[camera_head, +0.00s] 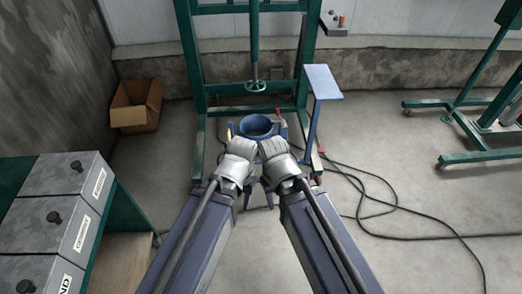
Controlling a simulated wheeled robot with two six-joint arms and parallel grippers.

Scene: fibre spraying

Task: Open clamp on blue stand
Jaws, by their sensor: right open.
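A blue stand with a round ring (256,125) is in the middle of the head view, just beyond my two wrists. A small red part (278,112) shows at the ring's right side and a small yellow part (230,131) at its left; I cannot tell which belongs to the clamp. My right gripper (283,131) is open at the ring's near right side. My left gripper (236,133) is at the near left side; its fingers are too small and hidden to read. Whether either touches the stand is unclear. My wrists hide the stand's near parts.
A narrow blue-grey table (322,82) is to the right. Black cables (400,212) lie on the right floor. Grey lidded boxes (62,215) stand at left, a cardboard box (136,104) behind them.

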